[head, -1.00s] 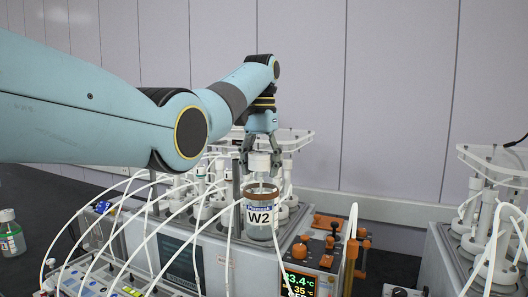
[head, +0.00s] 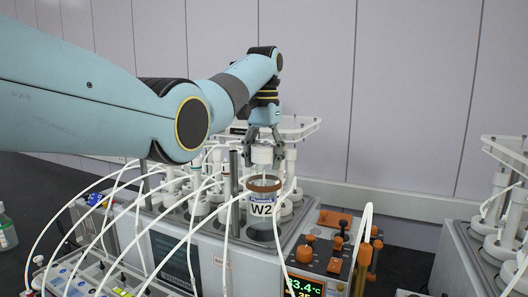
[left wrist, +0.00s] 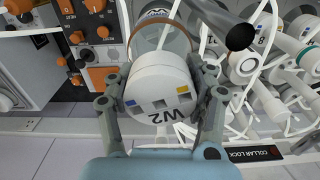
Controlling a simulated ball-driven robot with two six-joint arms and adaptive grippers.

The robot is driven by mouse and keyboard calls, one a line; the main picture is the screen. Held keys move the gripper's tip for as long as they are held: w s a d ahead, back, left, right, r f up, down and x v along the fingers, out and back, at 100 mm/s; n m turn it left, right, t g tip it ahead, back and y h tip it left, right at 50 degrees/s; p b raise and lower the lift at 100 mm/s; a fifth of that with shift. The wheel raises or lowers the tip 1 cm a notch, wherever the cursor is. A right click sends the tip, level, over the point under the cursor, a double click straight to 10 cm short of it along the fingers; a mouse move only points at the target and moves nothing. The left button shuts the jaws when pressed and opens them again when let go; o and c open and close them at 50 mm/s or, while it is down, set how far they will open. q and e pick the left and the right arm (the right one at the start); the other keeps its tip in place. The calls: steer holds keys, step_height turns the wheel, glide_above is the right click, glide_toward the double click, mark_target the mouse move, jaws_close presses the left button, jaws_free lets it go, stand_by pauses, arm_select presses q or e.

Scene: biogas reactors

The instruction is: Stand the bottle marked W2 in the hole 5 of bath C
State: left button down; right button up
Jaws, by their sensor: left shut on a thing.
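The bottle marked W2 (head: 262,222) is clear, with a white label, a brownish collar and a white cap. My left gripper (head: 263,148) is shut on its cap from above and holds it upright over the front right part of the middle bath (head: 215,240). I cannot tell whether its base is inside a hole. In the left wrist view the cap (left wrist: 160,88), marked W2 on top, sits between the two fingers of my left gripper (left wrist: 163,95). The letter of the bath and the hole numbers are not readable. My right gripper is not in view.
Several white-capped bottles with white tubes stand in the bath, left of and behind W2. Tubes arch across the front. An orange-knobbed control block (head: 325,248) is close on the right. Another bath (head: 478,255) stands far right. A loose bottle (head: 6,230) is far left.

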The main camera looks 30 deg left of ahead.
mark_target(264, 174)
arm_select(q)
steer(key=shift+f, duration=2.05)
steer(key=shift+f+b, duration=0.3)
steer(key=shift+f, duration=1.2)
steer(key=shift+f+b, duration=0.75)
steer(key=shift+f, duration=1.55)
steer(key=shift+f+b, duration=1.3)
steer(key=shift+f, duration=1.3)
steer(key=shift+c, duration=1.8)
jaws_free()
steer(key=shift+f, duration=0.15)
